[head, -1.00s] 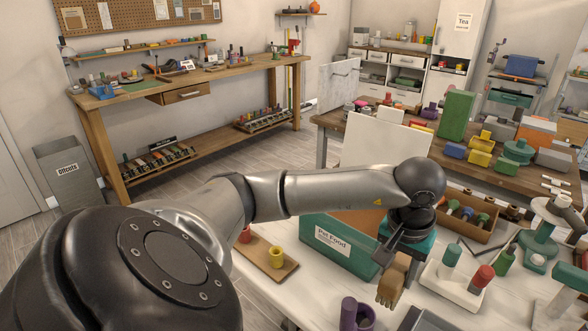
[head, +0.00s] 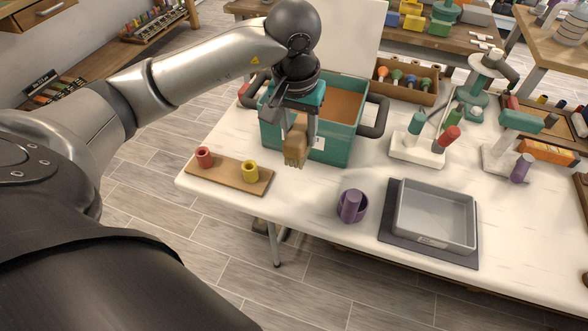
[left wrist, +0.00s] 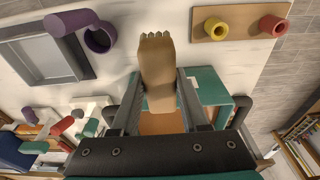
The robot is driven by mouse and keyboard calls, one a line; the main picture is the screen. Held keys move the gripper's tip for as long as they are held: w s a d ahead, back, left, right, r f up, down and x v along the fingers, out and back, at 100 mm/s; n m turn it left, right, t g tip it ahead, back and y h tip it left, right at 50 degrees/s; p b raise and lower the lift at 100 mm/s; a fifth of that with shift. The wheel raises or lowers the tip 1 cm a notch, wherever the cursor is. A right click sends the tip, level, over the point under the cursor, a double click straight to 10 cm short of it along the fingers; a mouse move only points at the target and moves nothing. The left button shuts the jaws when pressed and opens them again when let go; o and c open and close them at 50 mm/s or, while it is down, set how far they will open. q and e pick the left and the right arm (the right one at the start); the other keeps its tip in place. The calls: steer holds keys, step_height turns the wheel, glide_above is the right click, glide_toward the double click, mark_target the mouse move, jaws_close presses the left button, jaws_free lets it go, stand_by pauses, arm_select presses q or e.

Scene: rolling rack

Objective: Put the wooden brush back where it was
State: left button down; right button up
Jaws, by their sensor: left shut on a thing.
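The wooden brush (head: 296,147) is light brown with a toothed bristle end, and that end points down in the head view. My left gripper (head: 298,125) is shut on it and holds it in front of the green bin (head: 335,147). In the left wrist view the brush (left wrist: 158,72) sits between the two fingers of the left gripper (left wrist: 160,100). The bin's label is mostly hidden behind the gripper. My right gripper is not in view.
A wooden board (head: 228,175) with red and yellow cups lies left of the brush. A purple cup (head: 352,206) and a grey tray (head: 437,213) on a dark mat stand to the right. A white holder (head: 418,152) carries coloured handles. The table front between board and purple cup is clear.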

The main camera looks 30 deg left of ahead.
arm_select(q)
step_height(320, 180, down, 14)
steer(key=shift+f+b, duration=0.2)
steer(key=shift+b, duration=0.8)
steer(key=shift+f, duration=0.15)
steer(key=shift+f, duration=0.1)
steer(key=shift+c, duration=2)
jaws_free()
